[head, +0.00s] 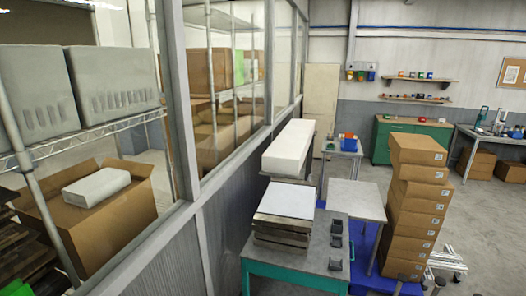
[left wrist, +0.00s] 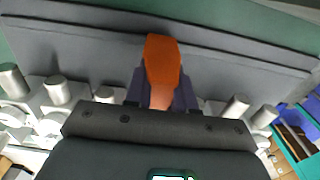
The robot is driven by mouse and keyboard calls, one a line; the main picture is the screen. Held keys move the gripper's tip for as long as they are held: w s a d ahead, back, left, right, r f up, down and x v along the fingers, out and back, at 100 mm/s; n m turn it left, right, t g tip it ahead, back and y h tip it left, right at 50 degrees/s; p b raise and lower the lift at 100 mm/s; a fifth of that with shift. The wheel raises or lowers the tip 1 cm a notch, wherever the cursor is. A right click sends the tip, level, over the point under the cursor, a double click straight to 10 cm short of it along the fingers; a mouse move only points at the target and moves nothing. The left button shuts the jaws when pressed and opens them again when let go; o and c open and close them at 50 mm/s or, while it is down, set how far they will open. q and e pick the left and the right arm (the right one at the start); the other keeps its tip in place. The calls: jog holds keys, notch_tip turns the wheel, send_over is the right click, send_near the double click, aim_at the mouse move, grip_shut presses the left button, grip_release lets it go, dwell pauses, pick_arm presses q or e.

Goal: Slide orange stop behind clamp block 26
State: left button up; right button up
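The orange stop (left wrist: 163,65) shows in the left wrist view, upper middle. My left gripper (left wrist: 162,92) has a dark finger on each side of it, apparently closed on its near part. A long grey stepped bar or plate (left wrist: 80,45) runs across behind the orange stop; I cannot tell whether they touch. White blocks with grey cylindrical knobs (left wrist: 57,90) stand on both sides, partly hidden by my gripper body. No number is legible, so I cannot pick out clamp block 26. The head view shows neither gripper, and my right gripper is in no view.
In the head view, a teal-framed table (head: 300,265) bears a stack with a white top (head: 287,200) and small dark blocks. A tall stack of cartons (head: 412,205) stands to its right. A windowed partition (head: 215,190) runs along the left.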

pick_arm(q)
grip_shut()
jog(key=shift+s+a+r+p, duration=0.15)
jog(key=shift+s+a+p, duration=0.1)
jog(key=shift+s+p, duration=0.55)
jog(key=s+a+p, duration=0.2)
jog(key=s+p, duration=0.2)
jog(key=s, duration=0.4)
jog(key=s+a+p, duration=0.3)
jog(key=s+p, duration=0.2)
jog(key=s, duration=0.4)
jog(key=shift+s+a+f+p, duration=0.2)
jog(key=shift+s+p, duration=0.1)
jog(key=shift+s, duration=0.1)
